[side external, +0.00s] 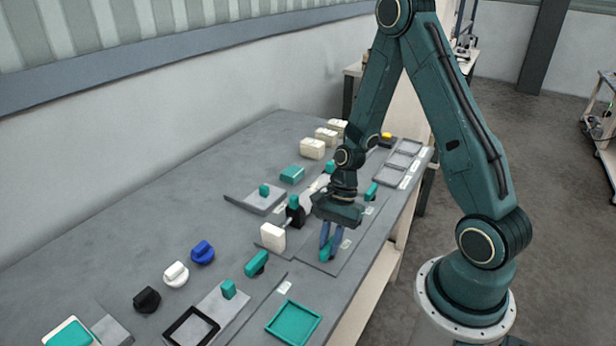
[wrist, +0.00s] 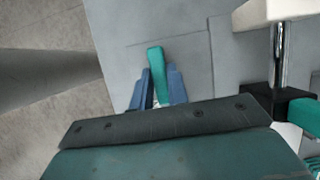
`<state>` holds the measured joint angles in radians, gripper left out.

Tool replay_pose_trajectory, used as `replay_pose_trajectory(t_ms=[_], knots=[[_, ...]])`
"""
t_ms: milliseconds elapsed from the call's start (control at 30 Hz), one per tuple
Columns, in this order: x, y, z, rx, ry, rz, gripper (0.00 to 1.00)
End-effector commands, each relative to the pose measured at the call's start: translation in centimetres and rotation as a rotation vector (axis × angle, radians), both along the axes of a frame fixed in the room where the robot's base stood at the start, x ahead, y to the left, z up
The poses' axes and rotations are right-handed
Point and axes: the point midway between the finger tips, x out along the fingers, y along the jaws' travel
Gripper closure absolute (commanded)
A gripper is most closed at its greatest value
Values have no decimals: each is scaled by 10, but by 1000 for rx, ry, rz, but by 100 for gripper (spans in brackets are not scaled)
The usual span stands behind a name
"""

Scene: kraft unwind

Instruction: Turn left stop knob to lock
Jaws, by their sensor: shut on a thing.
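The knob with a teal handle (side external: 325,253) stands on a grey plate near the front edge of the table in the side external view. In the wrist view its teal handle (wrist: 155,68) points up the picture, with its lower part between the blue fingers. My gripper (side external: 329,236) points down at it and is shut on the handle; the fingers also show in the wrist view (wrist: 158,86). The base of the knob is hidden by the fingers and the gripper body.
A white block on a metal rod (side external: 272,237) stands close to the left of my gripper, with a black and teal fitting (side external: 295,210) behind it. Another teal knob (side external: 256,263) lies to the left. Loose black, white and blue knobs (side external: 202,252) lie farther left.

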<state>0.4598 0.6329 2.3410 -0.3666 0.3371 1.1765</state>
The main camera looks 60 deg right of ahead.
Motion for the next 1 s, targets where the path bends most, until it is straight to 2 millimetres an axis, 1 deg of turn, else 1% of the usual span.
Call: replay_pose_trajectory(t_ms=[167, 367, 1000], knots=[[1, 0, 0, -1, -1, 65, 100], [2, 0, 1, -1, -1, 194, 100], [5, 2, 1, -1, -1, 789, 100]])
